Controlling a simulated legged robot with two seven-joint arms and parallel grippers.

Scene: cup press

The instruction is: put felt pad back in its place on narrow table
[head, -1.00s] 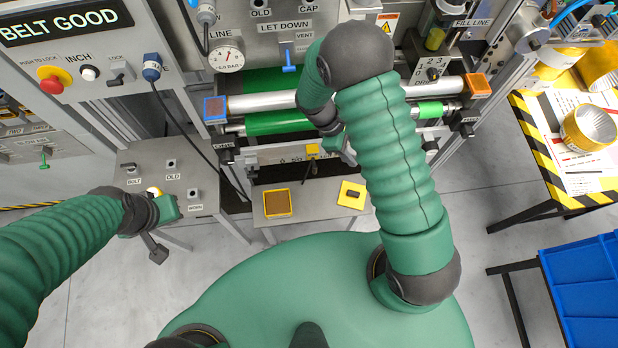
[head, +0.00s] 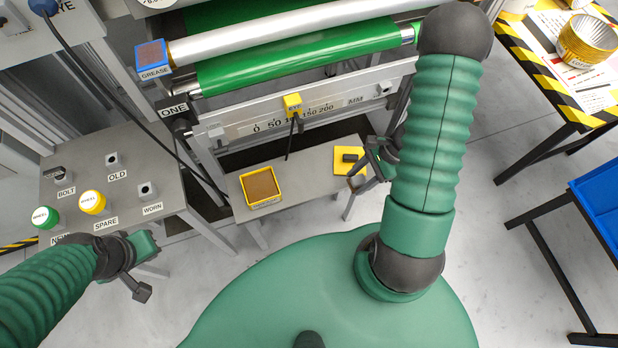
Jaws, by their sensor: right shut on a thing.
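The narrow table (head: 312,173) is a grey top in the middle of the head view. A yellow-framed tray with a brown inside (head: 261,187) is on its left part. A yellow square with a dark block on it (head: 350,158) is near its right end. My right gripper (head: 377,160) is shut, just right of that square. What it holds is small and mostly hidden by the fingers and arm; I take it to be the felt pad, but cannot make out its shape.
The wheel stand (head: 125,185) at left bears a green wheel (head: 45,217) and a yellow wheel (head: 93,202). The green-belted roller machine (head: 300,65) stands behind the narrow table. A striped table (head: 535,75) and a blue bin (head: 598,205) are at right.

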